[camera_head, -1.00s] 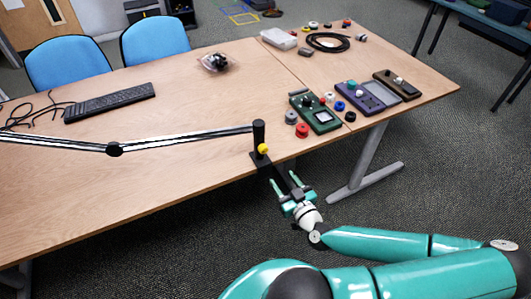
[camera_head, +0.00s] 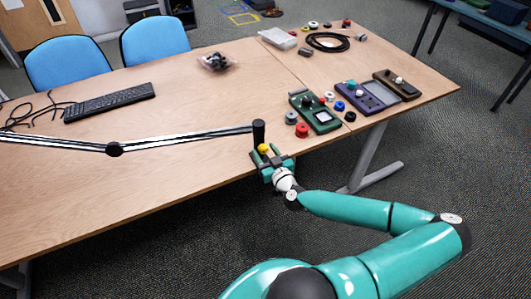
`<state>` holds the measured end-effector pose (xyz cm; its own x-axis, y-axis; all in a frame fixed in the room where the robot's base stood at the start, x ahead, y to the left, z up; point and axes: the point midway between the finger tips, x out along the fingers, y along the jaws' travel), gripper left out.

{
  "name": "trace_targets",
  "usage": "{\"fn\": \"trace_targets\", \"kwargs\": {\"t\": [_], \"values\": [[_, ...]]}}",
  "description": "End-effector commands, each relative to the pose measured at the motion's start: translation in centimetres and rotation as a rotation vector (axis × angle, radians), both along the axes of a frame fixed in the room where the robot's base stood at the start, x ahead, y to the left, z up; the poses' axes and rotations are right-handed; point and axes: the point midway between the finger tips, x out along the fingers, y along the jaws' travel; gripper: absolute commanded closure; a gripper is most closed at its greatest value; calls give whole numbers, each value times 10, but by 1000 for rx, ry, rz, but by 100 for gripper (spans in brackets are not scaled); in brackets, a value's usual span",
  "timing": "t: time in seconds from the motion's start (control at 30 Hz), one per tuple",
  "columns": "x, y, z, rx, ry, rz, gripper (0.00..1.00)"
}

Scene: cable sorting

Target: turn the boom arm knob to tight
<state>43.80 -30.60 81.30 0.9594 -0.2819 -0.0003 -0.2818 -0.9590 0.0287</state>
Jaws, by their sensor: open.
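The boom arm (camera_head: 185,138) runs from the left over the table to a short black post (camera_head: 259,132) clamped at the table's front edge. The yellow knob (camera_head: 264,148) sits low on the post, on the side facing me. My gripper (camera_head: 265,153) is open at the table edge, with its teal fingers on either side of the knob. Whether the fingers touch the knob cannot be told at this size. The gripper hides most of the clamp below the knob. The knob's setting cannot be read.
A red knob-like part (camera_head: 302,130) and a green device (camera_head: 315,113) stand close to the right of the post. A purple device (camera_head: 366,98) and a brown one (camera_head: 396,85) lie farther right. A black keyboard (camera_head: 110,102) lies behind the boom. The floor in front is free.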

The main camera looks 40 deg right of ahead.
Motion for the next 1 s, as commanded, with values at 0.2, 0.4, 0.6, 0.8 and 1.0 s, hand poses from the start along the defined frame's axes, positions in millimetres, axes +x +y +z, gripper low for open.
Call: {"fn": "trace_targets", "kwargs": {"t": [0.2, 0.4, 0.6, 0.8, 1.0], "values": [[1, 0, 0, 0, 0, 0, 48], [1, 0, 0, 0, 0, 0, 84], [0, 0, 0, 9, -3, 1, 93], [1, 1, 0, 116, -33, 2, 93], [1, 1, 0, 287, -84, 2, 93]]}}
